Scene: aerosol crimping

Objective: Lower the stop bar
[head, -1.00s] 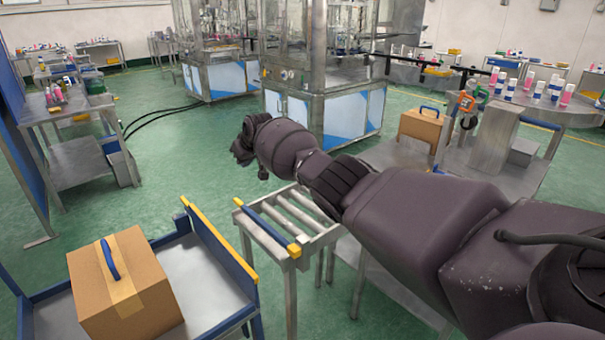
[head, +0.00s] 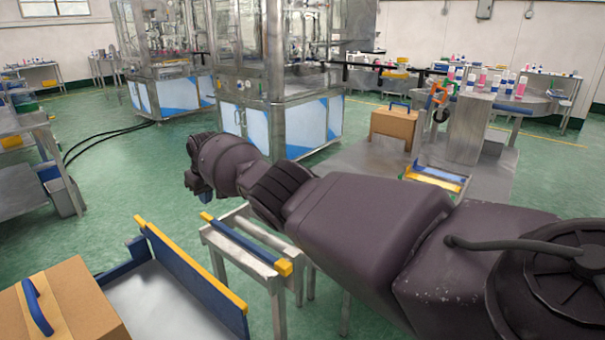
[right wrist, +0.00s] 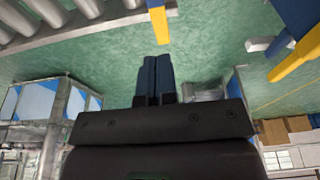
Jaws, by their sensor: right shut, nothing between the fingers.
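The stop bar (head: 245,240) is a blue bar with yellow ends, running along the near end of a small roller conveyor (head: 240,265). I cannot tell for sure whether it stands raised. Its yellow end (right wrist: 164,25) shows at the top of the right wrist view. My right gripper (head: 204,194) is just above and beyond the bar's far-left end in the head view, apart from it. In the right wrist view its blue fingers (right wrist: 157,72) are shut together and empty, pointing towards the yellow end with a gap between. My left gripper is not in view.
A trolley with a blue and yellow rail (head: 190,265) stands left of the conveyor, carrying a carton (head: 75,300) with a blue handle. Another carton (head: 393,124) stands further back. A glass-sided machine (head: 275,125) is behind my arm.

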